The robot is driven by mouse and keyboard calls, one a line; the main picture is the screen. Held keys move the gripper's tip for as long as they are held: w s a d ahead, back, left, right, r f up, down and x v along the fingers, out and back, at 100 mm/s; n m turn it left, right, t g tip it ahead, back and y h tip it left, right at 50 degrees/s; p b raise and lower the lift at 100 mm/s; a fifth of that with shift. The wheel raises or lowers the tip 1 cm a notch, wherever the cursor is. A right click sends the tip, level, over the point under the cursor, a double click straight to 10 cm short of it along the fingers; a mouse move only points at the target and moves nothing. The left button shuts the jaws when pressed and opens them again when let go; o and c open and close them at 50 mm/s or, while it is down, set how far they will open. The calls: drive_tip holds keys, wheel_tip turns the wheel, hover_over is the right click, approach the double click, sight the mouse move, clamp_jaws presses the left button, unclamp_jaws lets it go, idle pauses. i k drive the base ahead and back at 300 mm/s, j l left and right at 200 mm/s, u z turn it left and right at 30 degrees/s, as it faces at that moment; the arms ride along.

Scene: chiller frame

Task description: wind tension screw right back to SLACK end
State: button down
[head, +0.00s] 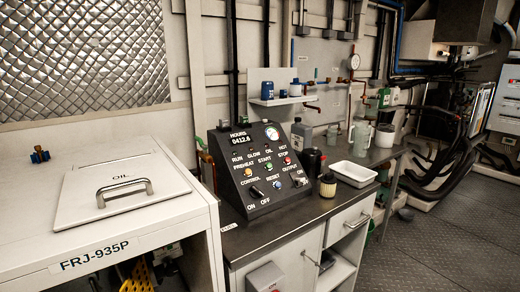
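No tension screw and no SLACK marking can be made out in the head view. The lid has a metal handle (125,189). The housing is open at the front below its label, where part of a yellow perforated piece (138,275) shows; the rest is cut off by the frame's lower edge. A small blue fitting (40,154) sits on top behind the lid. My gripper is not in view.
A black control panel (262,165) stands on the dark-topped bench (290,228) right of the housing. A white tray (354,174), a grey bottle (301,136) and a small filter-like cylinder (328,186) are beside it. Open metal floor (440,240) lies at the right.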

sight(171, 271)
drive_tip(key=j+u, duration=0.15)
drive_tip(key=j, duration=2)
drive_tip(key=k, duration=0.1)
